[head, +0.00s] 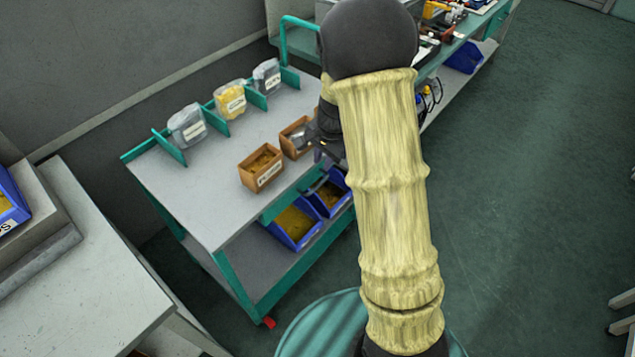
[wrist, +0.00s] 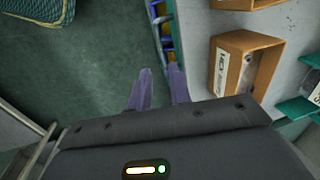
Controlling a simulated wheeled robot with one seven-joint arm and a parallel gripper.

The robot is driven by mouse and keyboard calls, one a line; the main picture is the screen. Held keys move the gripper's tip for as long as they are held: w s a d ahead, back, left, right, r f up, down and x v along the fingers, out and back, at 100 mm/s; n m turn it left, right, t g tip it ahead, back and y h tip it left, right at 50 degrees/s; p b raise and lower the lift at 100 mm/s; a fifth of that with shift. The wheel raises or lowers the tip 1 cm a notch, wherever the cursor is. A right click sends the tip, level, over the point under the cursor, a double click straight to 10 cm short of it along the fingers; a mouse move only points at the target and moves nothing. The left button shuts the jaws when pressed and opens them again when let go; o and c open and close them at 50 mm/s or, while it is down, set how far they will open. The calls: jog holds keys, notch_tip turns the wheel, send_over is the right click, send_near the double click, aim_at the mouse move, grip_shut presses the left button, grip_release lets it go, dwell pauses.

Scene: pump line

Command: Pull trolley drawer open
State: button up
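The trolley (head: 215,205) has a grey top and a teal frame, and stands left of my arm in the head view. A teal drawer front (head: 283,205) shows under the top's front edge; it looks shut, and my arm hides its right part. A dark bar by it may be the handle, but I cannot tell. My gripper (head: 328,150) is partly hidden behind my arm, near the trolley's front edge. In the wrist view my gripper (wrist: 160,72) has its two purple fingers apart, with nothing between them. It appears apart from the drawer.
Wooden boxes (head: 261,168) and bagged parts (head: 230,100) stand on the trolley top. Blue bins (head: 295,224) sit on its lower shelf. A grey table (head: 80,270) is at left, a workbench (head: 455,50) behind. Green floor (head: 530,180) at right is clear.

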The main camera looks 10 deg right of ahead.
aim_at(316, 186)
jog(key=f, duration=0.3)
jog(key=w+f, duration=0.1)
jog(key=f, duration=0.3)
jog(key=a+f+b, duration=0.1)
jog(key=f, duration=0.3)
jog(key=shift+w+f, duration=0.15)
jog(key=shift+w, duration=0.2)
grip_shut()
